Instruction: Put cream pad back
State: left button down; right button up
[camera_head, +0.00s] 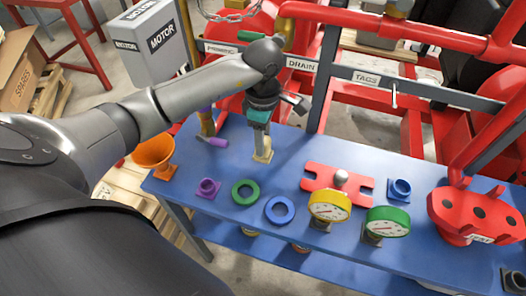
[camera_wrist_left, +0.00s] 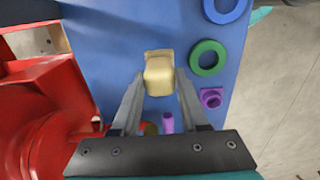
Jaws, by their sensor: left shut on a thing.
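My left gripper (camera_head: 262,138) points down over the back left part of the blue bench. It is shut on the cream pad (camera_head: 263,146). In the left wrist view the cream pad (camera_wrist_left: 158,82) is a pale block between the fingertips (camera_wrist_left: 160,88). A flat cream edge shows just behind it, at the bench surface; I cannot tell if the pad touches the bench. My right gripper is in neither view.
On the blue bench (camera_head: 225,170) are an orange funnel (camera_head: 154,152), a purple fitting (camera_head: 208,188), a green ring (camera_head: 245,192), a blue ring (camera_head: 279,210), a red plate (camera_head: 325,179) and yellow and green gauges (camera_head: 330,206). Red pipework stands behind the bench.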

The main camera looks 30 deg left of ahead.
pick_arm(q)
jog(key=shift+f, duration=2.4)
jog(key=shift+f+b, duration=0.1)
jog(key=shift+b, duration=0.25)
jog(key=shift+c, duration=2.1)
grip_release()
notch_tip(320, 180, up, 12)
jog(key=shift+r+p, duration=0.1)
jog(key=shift+p, duration=0.45)
